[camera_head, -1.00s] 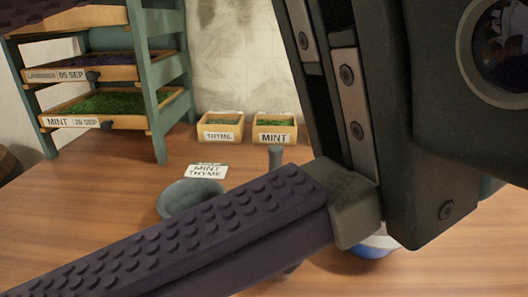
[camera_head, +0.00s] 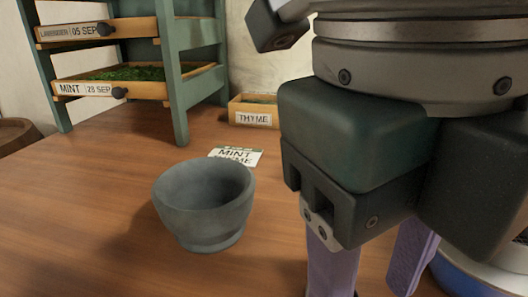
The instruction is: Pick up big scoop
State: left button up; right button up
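I cannot make out a big scoop in the head view. My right gripper (camera_head: 368,274) fills the right half of the picture, pointing down. Its two purple fingers are spread apart with a gap between them, and their lower ends run towards or past the bottom edge. I see nothing held between them. It hides much of the table on the right. My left gripper is not in view.
A grey stone mortar (camera_head: 204,203) stands on the wooden table (camera_head: 90,215), left of my gripper. Behind it lie a mint and thyme card (camera_head: 235,156) and a thyme box (camera_head: 253,112). A green drawer rack (camera_head: 172,80) stands back left. A blue-and-white object (camera_head: 468,279) shows lower right.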

jog(key=f, duration=0.5)
jog(key=d+f, duration=0.1)
jog(key=f, duration=0.1)
jog(key=shift+w+f, duration=0.1)
jog(key=shift+f, duration=0.05)
jog(key=shift+c, duration=0.2)
grip_shut()
dwell(1.0)
